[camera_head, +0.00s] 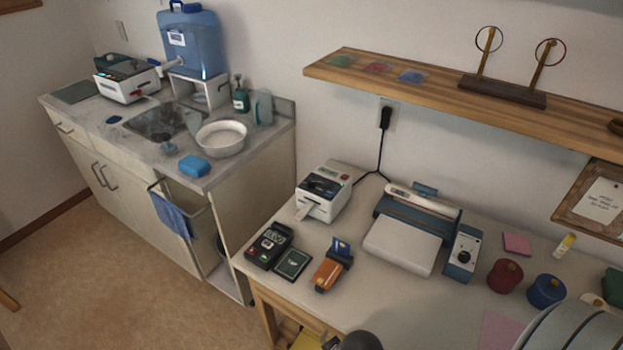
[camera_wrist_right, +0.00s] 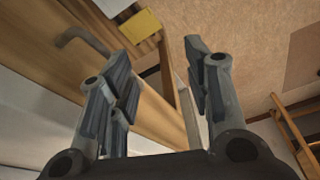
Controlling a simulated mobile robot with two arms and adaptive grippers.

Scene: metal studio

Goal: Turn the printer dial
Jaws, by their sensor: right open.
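A wide blue-and-white machine (camera_head: 404,240) that looks like a printer stands on the right-hand table. A black dial (camera_head: 464,256) sits on the control panel at its right end. A smaller white label printer (camera_head: 324,193) with a paper strip stands to its left; I see no clear dial on it. My right gripper (camera_wrist_right: 160,78) is open and empty in the right wrist view, with neither machine nor dial in that view. My left gripper is in neither view.
Card readers (camera_head: 268,246) and an orange device (camera_head: 330,270) lie left of the wide machine. Red (camera_head: 505,276) and blue (camera_head: 546,291) pots stand right of it. A wooden shelf (camera_head: 430,85) overhangs behind. The wrist view shows wooden furniture, a yellow item (camera_wrist_right: 140,25) and floor.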

